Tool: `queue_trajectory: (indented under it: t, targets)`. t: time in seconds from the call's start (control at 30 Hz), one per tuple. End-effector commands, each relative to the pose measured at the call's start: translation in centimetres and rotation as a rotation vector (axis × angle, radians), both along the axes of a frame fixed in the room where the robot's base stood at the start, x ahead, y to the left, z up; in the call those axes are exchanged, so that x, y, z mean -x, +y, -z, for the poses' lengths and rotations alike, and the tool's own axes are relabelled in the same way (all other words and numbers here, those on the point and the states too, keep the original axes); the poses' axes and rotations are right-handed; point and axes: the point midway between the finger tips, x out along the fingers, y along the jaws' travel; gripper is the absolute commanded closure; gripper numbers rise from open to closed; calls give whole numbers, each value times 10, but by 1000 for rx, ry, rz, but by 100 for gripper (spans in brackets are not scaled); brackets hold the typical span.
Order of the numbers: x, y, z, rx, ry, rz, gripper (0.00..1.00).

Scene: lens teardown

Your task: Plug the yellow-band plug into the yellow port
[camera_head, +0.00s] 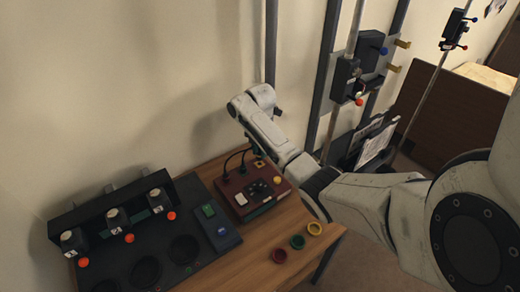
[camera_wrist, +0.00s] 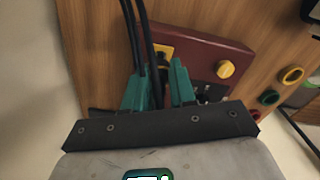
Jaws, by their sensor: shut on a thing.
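My gripper (camera_wrist: 162,80) has teal fingers shut on a dark plug (camera_wrist: 162,66) at the box's port edge in the wrist view. The plug's band is hidden, so I cannot tell its colour. The yellow port (camera_wrist: 164,50) is a yellow square just beyond the fingertips. The plug overlaps it in this view, and I cannot tell whether it is inserted. In the head view the yellow port (camera_head: 259,163) sits on the back of the dark red box (camera_head: 237,184), beneath my arm. The fingers are hard to make out there.
Two black cables (camera_wrist: 142,45) run close beside my fingers. A yellow knob (camera_wrist: 226,69) stands on the box. Yellow, green and red rings (camera_head: 297,242) lie on the wooden table (camera_head: 254,262). A black station with several lens-like parts (camera_head: 146,270) stands left of the box.

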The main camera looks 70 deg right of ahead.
Motion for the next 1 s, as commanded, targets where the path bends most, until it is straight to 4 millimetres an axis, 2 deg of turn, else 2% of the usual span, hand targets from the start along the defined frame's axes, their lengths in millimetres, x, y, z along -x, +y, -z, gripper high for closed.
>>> queue_trajectory:
  t: [0.03, 0.2, 1.0]
  targets:
    - [0, 0, 7, 0, 0, 0, 100]
    - [0, 0, 13, 0, 0, 0, 100]
    - [0, 0, 12, 0, 0, 0, 100]
